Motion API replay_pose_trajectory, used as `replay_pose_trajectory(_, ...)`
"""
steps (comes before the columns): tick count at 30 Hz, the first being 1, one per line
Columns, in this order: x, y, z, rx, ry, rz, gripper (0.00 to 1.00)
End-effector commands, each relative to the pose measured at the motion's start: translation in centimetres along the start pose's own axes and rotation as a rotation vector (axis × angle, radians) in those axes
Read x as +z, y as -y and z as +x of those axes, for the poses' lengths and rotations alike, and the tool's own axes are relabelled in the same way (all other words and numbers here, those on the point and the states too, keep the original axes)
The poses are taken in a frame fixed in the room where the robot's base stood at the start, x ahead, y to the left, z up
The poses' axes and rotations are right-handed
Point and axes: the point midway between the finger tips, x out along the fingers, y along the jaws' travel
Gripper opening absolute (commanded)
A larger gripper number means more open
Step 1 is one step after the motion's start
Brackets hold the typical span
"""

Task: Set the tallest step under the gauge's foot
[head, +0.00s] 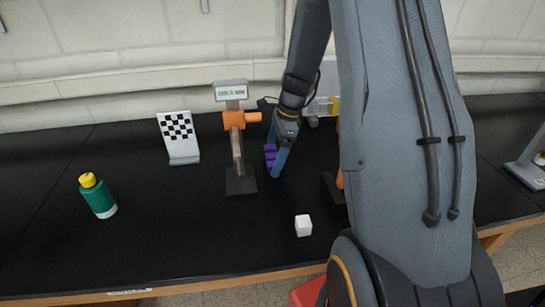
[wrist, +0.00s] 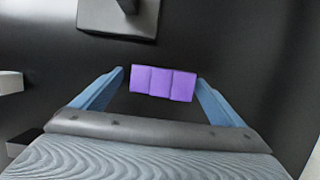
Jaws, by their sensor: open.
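The gauge (head: 236,125) stands upright on a dark base (head: 241,181), with a display on top and an orange carriage on its column. Its base also shows at the top of the wrist view (wrist: 95,20). A purple stepped block (head: 270,155) lies on the black bench just right of the gauge. In the wrist view the block (wrist: 163,83) shows three side-by-side faces; which step is tallest I cannot tell there. My gripper (head: 278,163) reaches down at the block. Its blue fingers (wrist: 160,78) are open, one on each side of the block, with gaps visible.
A white cube (head: 303,226) sits near the front edge. A checkered board (head: 180,137) and a green bottle (head: 100,198) stand to the left. A dark-based item (head: 332,192) is partly hidden by my arm. The bench front left of the cube is clear.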

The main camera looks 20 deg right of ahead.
Motion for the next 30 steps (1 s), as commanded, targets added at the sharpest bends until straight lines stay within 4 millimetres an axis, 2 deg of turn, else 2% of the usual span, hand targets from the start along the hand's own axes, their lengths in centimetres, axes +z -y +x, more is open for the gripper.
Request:
replay_pose_trajectory(7,0.0,0.0,0.1,-0.001,0.000,-0.001,0.91)
replay_pose_trajectory(15,0.0,0.0,0.1,-0.001,0.000,-0.001,0.46)
replay_pose_trajectory(17,0.0,0.0,0.1,-0.001,0.000,-0.001,0.42)
replay_pose_trajectory(25,0.2,0.1,-0.6,-0.003,0.000,-0.001,0.42)
replay_pose_trajectory(30,0.8,0.2,-2.8,-0.006,0.000,-0.003,0.42)
